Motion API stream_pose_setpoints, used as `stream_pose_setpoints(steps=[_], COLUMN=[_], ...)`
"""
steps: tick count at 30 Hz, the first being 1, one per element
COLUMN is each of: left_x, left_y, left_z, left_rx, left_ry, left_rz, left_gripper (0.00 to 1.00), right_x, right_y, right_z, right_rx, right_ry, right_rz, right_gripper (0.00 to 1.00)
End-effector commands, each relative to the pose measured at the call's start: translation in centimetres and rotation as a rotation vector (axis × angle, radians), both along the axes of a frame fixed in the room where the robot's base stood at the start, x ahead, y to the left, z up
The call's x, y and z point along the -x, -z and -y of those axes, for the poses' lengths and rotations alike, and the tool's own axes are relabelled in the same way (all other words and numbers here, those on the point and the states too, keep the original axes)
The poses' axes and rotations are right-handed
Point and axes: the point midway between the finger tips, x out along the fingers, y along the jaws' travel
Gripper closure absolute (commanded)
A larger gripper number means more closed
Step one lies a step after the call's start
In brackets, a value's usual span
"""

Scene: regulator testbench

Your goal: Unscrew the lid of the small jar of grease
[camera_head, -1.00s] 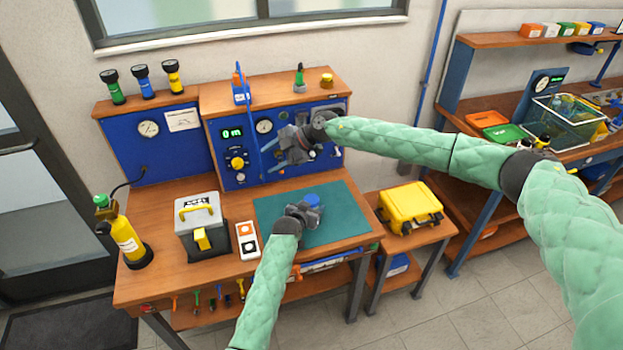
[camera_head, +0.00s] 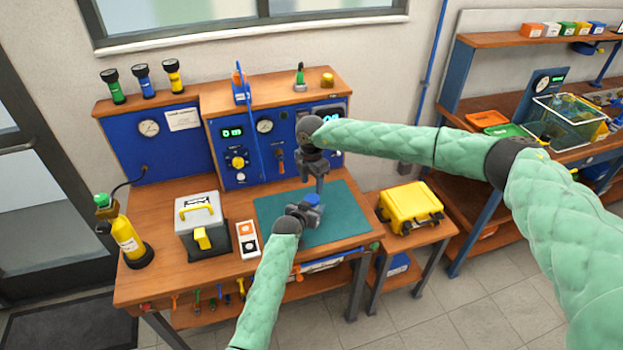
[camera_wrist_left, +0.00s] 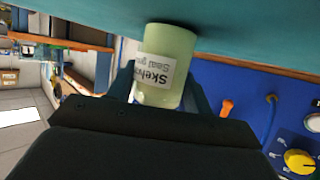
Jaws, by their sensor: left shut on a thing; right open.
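The small jar of grease shows in the left wrist view as a pale green jar (camera_wrist_left: 168,60) with a white label, held between the fingers of my left gripper (camera_wrist_left: 165,95). In the head view its blue lid (camera_head: 312,200) shows above my left gripper (camera_head: 301,212), which is shut on the jar over the green mat (camera_head: 340,215). My right gripper (camera_head: 319,185) is open, points downward and is just above the lid, slightly to its right. I cannot tell whether its fingers touch the lid.
A blue test panel (camera_head: 220,180) stands behind the mat. A grey case (camera_head: 200,225) and a switch box (camera_head: 247,240) are to the left. A yellow case (camera_head: 410,205) sits on the lower side table. The mat's right part is clear.

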Motion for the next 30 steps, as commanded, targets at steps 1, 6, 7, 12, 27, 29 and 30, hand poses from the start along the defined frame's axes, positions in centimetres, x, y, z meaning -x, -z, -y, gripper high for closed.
stream_pose_setpoints(steps=[1,6,7,12,27,29,30], left_x=[0.0,0.0,0.0,0.0,0.0,0.0,0.0], left_y=[0.0,0.0,0.0,0.0,0.0,0.0,0.0], left_z=[0.0,0.0,0.0,0.0,0.0,0.0,0.0], left_rx=[0.000,0.000,0.000,0.000,0.000,0.000,0.000], left_ry=[0.000,0.000,0.000,0.000,0.000,0.000,0.000], left_rz=[0.000,0.000,0.000,0.000,0.000,0.000,0.000], left_gripper=[1.00,1.00,1.00,1.00,1.00,1.00,1.00], right_x=[0.0,0.0,0.0,0.0,0.0,0.0,0.0], right_y=[0.6,2.9,3.4,5.5,6.6,6.5,6.5], right_z=[0.0,0.0,0.1,0.0,0.0,0.1,0.1], right_rx=[0.001,0.000,0.001,-0.001,-0.002,-0.002,-0.001], right_ry=[0.001,0.001,0.001,0.000,0.000,0.000,0.000], right_rz=[-0.002,-0.001,-0.001,-0.001,0.001,-0.001,0.000], right_gripper=[0.45,0.45,0.45,0.45,0.65,0.77,0.81])
